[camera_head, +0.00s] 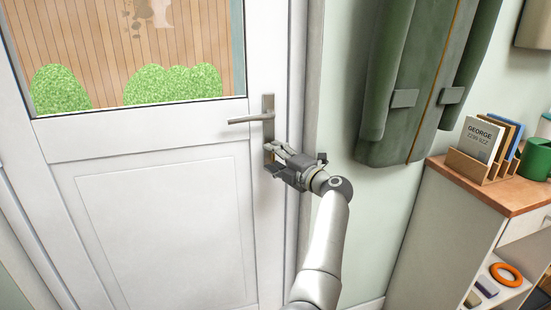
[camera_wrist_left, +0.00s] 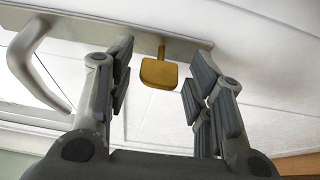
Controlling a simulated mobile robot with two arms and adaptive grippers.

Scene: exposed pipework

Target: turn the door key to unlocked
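The brass door key (camera_wrist_left: 159,73) sits in the lock plate (camera_wrist_left: 185,43) of the white door (camera_head: 164,235). Its flat bow faces the wrist camera and lies between the two fingers of my left gripper (camera_wrist_left: 157,80), with a gap on each side. The left gripper (camera_head: 272,157) is open at the lower end of the lock plate (camera_head: 268,104) in the head view, where it hides the key. The door handle (camera_head: 248,119) is above the gripper and points left; it also shows in the left wrist view (camera_wrist_left: 35,65). My right gripper is not in view.
A green coat (camera_head: 425,75) hangs on the wall right of the door. A wooden-topped cabinet (camera_head: 490,188) at the right carries a letter rack (camera_head: 482,165) and a green mug (camera_head: 537,158). An orange ring (camera_head: 506,275) lies on its shelf. The space left of the gripper is clear.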

